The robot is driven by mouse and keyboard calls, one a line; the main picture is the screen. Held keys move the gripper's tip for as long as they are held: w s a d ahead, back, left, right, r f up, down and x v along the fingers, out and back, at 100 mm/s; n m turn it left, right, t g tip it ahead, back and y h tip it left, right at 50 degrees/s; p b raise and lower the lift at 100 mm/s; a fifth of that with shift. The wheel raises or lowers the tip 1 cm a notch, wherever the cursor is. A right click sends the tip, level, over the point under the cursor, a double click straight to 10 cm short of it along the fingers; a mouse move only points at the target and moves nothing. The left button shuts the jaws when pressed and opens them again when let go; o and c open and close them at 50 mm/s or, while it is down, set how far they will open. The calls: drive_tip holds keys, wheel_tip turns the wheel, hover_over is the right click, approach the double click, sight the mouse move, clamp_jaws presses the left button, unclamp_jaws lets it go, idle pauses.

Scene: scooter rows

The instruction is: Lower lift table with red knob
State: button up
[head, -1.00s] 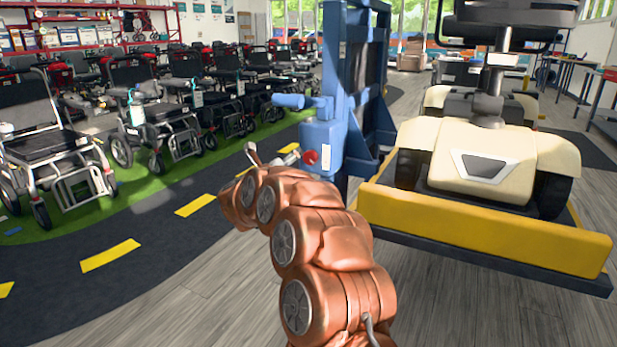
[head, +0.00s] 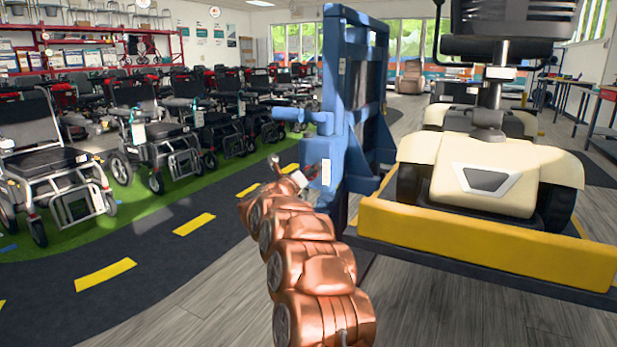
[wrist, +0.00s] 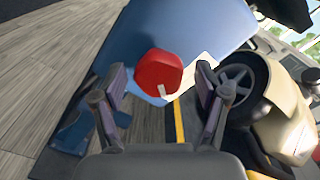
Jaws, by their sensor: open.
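The red knob (wrist: 158,74) sits on the blue housing (wrist: 188,28) of the lift table. In the wrist view it lies just ahead of my open gripper (wrist: 162,92), roughly centred between the two fingers and not gripped. In the head view my gripper (head: 290,175) is at the side of the blue lift column (head: 343,90), and it hides most of the knob there. The lift table's yellow-edged platform (head: 480,237) is to the right of the column and carries a cream scooter (head: 487,175).
Rows of mobility scooters and wheelchairs (head: 50,165) stand on green floor at the left. A dark lane with yellow dashes (head: 105,273) runs beside my arm. Workbenches (head: 590,105) are at the right. The wooden floor at front left is open.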

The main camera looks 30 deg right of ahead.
drive_tip(key=shift+w+d, duration=0.1)
drive_tip(key=shift+d, duration=0.1)
drive_tip(key=shift+c, duration=0.3)
drive_tip(key=c, duration=1)
drive_tip(key=shift+a, duration=0.15)
drive_tip(key=shift+c, duration=0.5)
